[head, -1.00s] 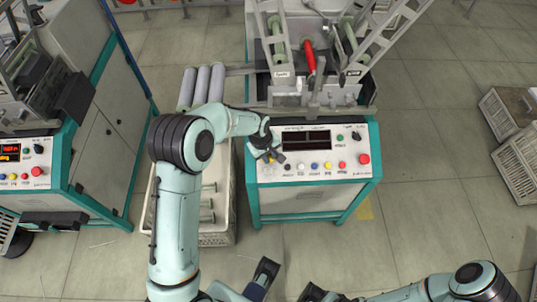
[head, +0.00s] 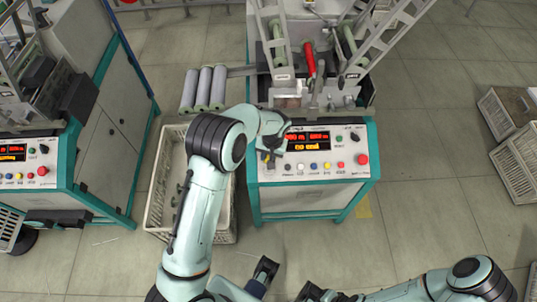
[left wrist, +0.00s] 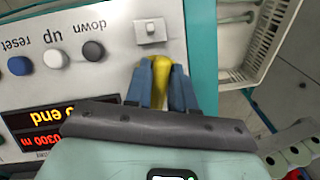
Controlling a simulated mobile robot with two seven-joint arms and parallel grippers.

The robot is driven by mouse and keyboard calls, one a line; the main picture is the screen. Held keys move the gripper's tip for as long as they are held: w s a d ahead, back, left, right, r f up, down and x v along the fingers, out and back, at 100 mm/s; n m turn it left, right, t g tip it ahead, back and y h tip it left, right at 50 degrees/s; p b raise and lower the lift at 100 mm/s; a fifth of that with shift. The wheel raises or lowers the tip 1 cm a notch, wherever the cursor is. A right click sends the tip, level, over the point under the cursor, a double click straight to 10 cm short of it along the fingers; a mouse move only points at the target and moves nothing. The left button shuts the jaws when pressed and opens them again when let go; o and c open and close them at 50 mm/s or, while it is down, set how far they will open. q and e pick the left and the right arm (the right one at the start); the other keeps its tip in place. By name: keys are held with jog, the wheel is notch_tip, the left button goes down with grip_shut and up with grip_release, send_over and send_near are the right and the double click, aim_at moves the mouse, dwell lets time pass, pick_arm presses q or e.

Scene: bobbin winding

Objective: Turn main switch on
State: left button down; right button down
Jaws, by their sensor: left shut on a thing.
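The control panel (head: 314,168) of the middle machine carries the switches, and its display (head: 304,141) is lit red and yellow. My left gripper (head: 268,160) is at the panel's left end. In the left wrist view its two blue fingers are shut on a yellow switch handle (left wrist: 160,82), which I take to be the main switch. The display also shows lit, upside down, in the left wrist view (left wrist: 48,118). My right arm lies along the bottom of the head view, and its finger state is unclear.
Several coloured buttons (head: 313,166) and a red knob (head: 362,159) line the panel. A pale crate (head: 152,205) stands left of the machine, with grey rolls (head: 203,88) behind it. A second machine (head: 60,168) stands at the left.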

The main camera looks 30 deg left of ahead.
pick_arm(q)
jog(key=shift+m+y, duration=0.4)
jog(key=shift+m, duration=0.7)
jog(key=c, duration=1)
grip_release()
jog(key=shift+c, duration=0.2)
jog(key=p+v, duration=0.1)
jog(key=v, duration=1.2)
jog(key=shift+r, duration=0.25)
jog(key=shift+d, duration=0.1)
